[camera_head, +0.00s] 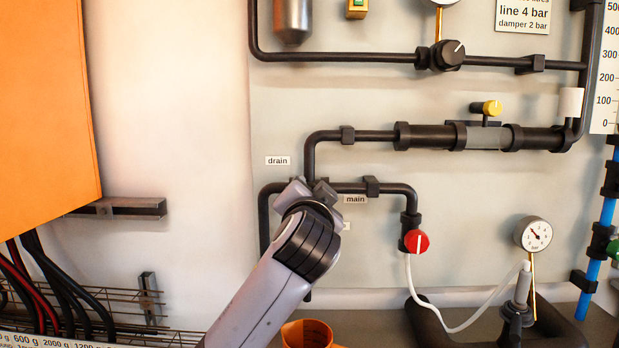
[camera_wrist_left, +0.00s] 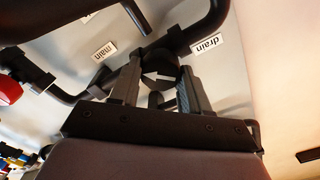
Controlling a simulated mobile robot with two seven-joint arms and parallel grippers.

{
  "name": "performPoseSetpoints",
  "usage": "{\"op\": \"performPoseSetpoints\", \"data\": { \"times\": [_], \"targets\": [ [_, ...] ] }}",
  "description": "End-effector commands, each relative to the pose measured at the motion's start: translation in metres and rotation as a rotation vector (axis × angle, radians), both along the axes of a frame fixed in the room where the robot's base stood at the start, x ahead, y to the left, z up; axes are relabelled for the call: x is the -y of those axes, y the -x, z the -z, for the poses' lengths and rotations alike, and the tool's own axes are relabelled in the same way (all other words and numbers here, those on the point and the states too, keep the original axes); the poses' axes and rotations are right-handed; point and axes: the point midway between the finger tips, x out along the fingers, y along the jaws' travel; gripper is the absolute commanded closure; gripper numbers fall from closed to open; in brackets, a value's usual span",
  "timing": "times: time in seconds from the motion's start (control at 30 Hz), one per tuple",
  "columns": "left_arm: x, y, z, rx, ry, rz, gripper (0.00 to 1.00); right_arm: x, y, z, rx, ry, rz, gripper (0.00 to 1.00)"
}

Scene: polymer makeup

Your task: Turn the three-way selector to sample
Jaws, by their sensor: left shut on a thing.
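The three-way selector is a dark round knob (camera_wrist_left: 160,72) with a white mark, on black piping. In the left wrist view it sits between the two fingers of my left gripper (camera_wrist_left: 160,85), which is shut on it. In the head view my left gripper (camera_head: 306,188) covers the knob. The "drain" label (camera_head: 278,160) is up and left of the gripper, and the "main" label (camera_head: 355,199) is to its right. A third label (camera_head: 347,226) is mostly hidden behind my arm, and its word cannot be read. My right gripper is not in view.
A red valve (camera_head: 417,242) with a white hose stands right of my arm. A pressure gauge (camera_head: 533,235) is farther right. A yellow-handled valve (camera_head: 491,107) and a black knob (camera_head: 448,54) are above. An orange cup (camera_head: 306,335) stands below.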

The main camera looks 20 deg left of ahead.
Motion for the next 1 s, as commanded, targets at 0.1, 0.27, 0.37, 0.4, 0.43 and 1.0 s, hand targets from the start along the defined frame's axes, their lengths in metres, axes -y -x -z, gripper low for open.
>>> {"op": "performPoseSetpoints", "data": {
  "times": [0.1, 0.27, 0.37, 0.4, 0.43, 1.0],
  "targets": [
    [0.0, 0.0, -0.005, -0.035, -0.111, 0.001, 0.84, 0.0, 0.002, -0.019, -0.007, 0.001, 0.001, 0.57],
    [0.001, 0.0, -0.004, -0.077, -0.256, 0.001, 0.84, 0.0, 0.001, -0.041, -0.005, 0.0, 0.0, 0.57],
    [0.001, 0.0, -0.004, -0.103, -0.347, 0.002, 0.84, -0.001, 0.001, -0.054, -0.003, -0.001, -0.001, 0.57],
    [0.001, 0.0, -0.003, -0.113, -0.383, 0.0, 0.84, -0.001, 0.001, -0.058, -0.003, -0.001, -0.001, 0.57],
    [0.001, 0.0, -0.003, -0.121, -0.41, 0.0, 0.84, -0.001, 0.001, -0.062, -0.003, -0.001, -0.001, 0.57],
    [0.002, 0.0, 0.003, -0.219, -0.761, 0.002, 0.84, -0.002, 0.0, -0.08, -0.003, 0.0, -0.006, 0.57]
  ]
}}
